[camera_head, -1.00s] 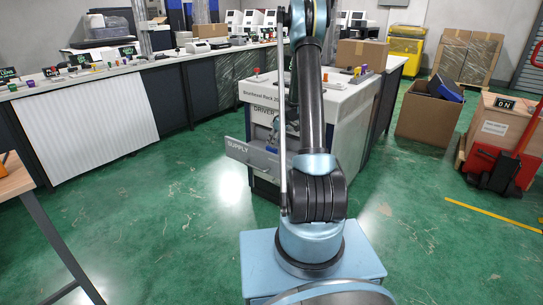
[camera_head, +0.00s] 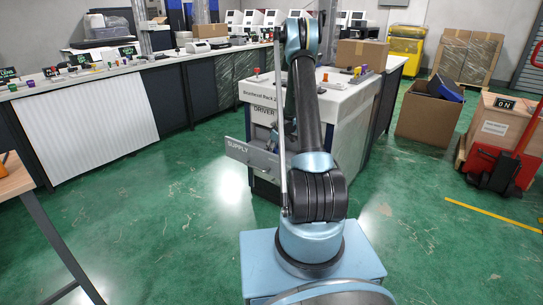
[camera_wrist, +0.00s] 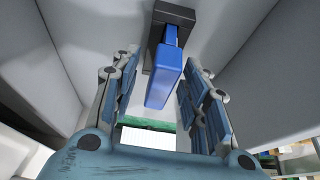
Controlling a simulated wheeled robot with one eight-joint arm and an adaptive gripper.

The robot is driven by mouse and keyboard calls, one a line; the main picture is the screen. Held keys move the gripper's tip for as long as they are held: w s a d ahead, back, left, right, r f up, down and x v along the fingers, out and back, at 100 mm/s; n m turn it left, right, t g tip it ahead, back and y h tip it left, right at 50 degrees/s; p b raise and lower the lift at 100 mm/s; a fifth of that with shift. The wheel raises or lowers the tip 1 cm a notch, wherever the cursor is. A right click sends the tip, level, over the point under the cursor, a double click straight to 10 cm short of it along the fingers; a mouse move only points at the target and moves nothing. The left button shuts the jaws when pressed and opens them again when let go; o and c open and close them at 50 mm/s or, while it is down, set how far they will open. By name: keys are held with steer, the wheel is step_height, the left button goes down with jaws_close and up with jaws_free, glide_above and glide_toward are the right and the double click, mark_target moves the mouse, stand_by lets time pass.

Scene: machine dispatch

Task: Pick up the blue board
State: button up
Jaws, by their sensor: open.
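The blue board (camera_wrist: 165,80) shows in the wrist view as a blue block, set in a dark holder (camera_wrist: 172,20) on a pale surface. My gripper (camera_wrist: 158,92) is open, with one finger on each side of the blue board. I cannot tell whether a finger touches it.
A grey flap marked SUPPLY (camera_head: 250,157) sticks out from the cabinet front. An open cardboard box (camera_head: 425,118) and a red pallet jack (camera_head: 495,165) stand at the right. Pale walls flank my gripper in the wrist view.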

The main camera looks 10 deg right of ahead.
jaws_close()
steer(key=shift+r, duration=0.1)
